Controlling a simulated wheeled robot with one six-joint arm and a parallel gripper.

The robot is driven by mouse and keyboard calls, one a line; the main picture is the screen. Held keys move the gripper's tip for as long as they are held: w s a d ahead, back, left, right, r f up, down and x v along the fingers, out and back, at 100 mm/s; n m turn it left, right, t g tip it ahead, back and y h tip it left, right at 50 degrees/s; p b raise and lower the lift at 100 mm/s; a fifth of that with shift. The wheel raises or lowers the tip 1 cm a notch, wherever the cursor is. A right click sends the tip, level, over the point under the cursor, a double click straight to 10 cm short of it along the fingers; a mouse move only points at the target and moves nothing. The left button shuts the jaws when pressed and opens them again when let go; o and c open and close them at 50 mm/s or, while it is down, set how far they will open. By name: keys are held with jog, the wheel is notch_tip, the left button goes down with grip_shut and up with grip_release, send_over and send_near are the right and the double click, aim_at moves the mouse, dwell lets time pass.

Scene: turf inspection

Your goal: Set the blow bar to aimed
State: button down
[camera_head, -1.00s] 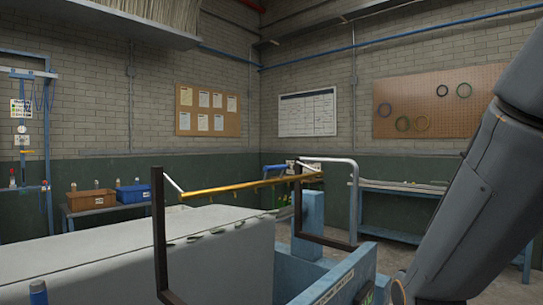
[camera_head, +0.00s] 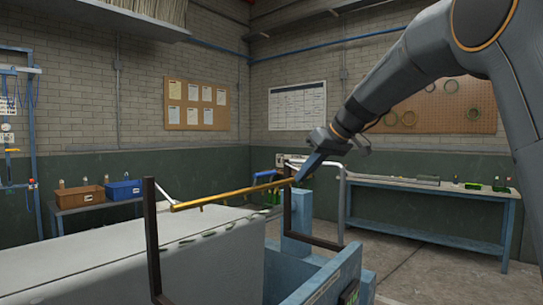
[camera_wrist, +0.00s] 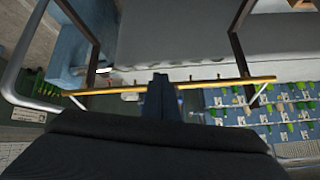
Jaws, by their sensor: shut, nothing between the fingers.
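The blow bar (camera_head: 230,194) is a thin yellow bar with small nozzles along it. It hangs on short white end arms between two dark uprights (camera_head: 152,240), above the grey belt (camera_head: 215,245). My gripper (camera_head: 303,176) is shut and empty, pointing down by the bar's right end in the head view. In the wrist view, the fingers of my gripper (camera_wrist: 161,84) overlap the middle of the blow bar (camera_wrist: 215,81). I cannot tell whether they touch it. No aimed mark is readable.
A grey bent rail (camera_head: 343,190) stands right of the frame. A blue bench (camera_head: 430,190) with bottles is along the right wall. A brown bin (camera_head: 82,196) and a blue bin (camera_head: 123,189) stand at the back left.

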notch_tip(320, 180, up, 12)
jog(key=w+a+n+t+y, duration=0.1)
jog(key=w+a+n+y, duration=0.1)
jog(key=n, duration=0.1)
jog(key=shift+w+a+p, duration=0.25)
jog(key=shift+a+p, duration=0.1)
jog(key=shift+p, duration=0.05)
jog(key=shift+f, duration=0.15)
jog(key=s+d+f+p+x, duration=0.1)
jog(key=p+x, duration=0.4)
jog(key=x, duration=0.7)
jog(key=shift+w+a+f+p, duration=0.15)
jog(key=shift+f+p, duration=0.2)
jog(key=shift+f, duration=0.45)
jog(key=shift+f+b, duration=0.25)
jog(key=shift+b, duration=0.35)
jog(key=shift+f+b, duration=0.2)
jog(key=shift+b, duration=0.75)
